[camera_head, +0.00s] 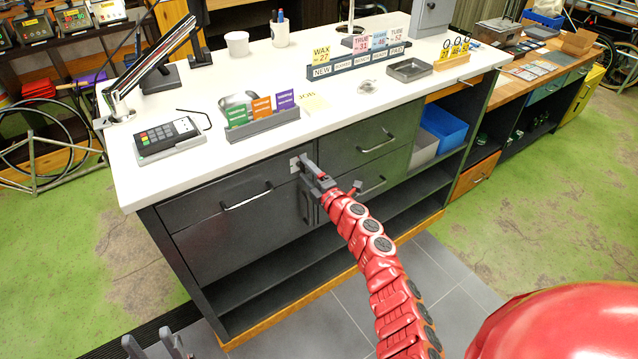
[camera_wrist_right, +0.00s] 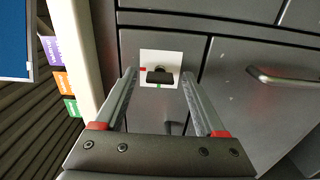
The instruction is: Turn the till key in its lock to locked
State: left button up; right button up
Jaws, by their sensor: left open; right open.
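In the right wrist view, the till lock (camera_wrist_right: 175,56) is a pale square plate on a dark drawer front. It has a small red mark on its left and a green mark below. The dark till key (camera_wrist_right: 160,76) sits in it, its grip lying crosswise in that view. My right gripper (camera_head: 306,168) is open, with one finger on each side of the key and gaps between. In the head view the plate (camera_head: 294,163) shows beside the gripper, which largely hides the key. My left gripper (camera_head: 149,338) is open and empty at the bottom left, away from the counter.
The white counter (camera_head: 225,165) carries a card terminal (camera_head: 168,137), a card holder (camera_head: 262,124), a sign rack (camera_head: 358,65) and a small tray (camera_head: 409,70). Drawer handles (camera_head: 247,196) stick out near the lock. The floor in front is clear.

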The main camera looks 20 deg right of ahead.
jog(key=b+v, duration=0.3)
jog(key=v, duration=1.4)
